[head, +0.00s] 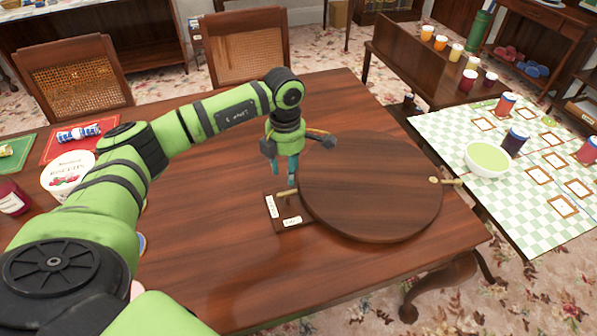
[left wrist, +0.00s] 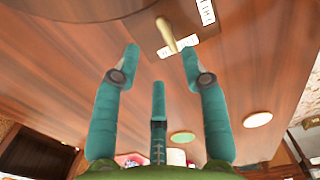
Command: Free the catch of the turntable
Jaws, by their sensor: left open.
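The turntable (head: 375,190) is a round dark wooden disc on the table, with a small light knob (head: 433,180) at its right rim. At its left edge is the catch: a brass-coloured lever (head: 287,193) on a dark plate (head: 291,218) with white labels. In the left wrist view the lever (left wrist: 166,36) lies ahead of the fingertips, near the top. My left gripper (head: 288,174) is open above the catch, its teal fingers pointing down. In the wrist view its fingers (left wrist: 160,57) are spread with nothing between them. My right gripper is not in view.
A white tub (head: 68,176) and red mat (head: 80,138) are on the table's left. A green-checked cloth (head: 550,215) with a bowl (head: 487,158) and jars lies beyond the right edge. Chairs stand behind. The front of the table is clear.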

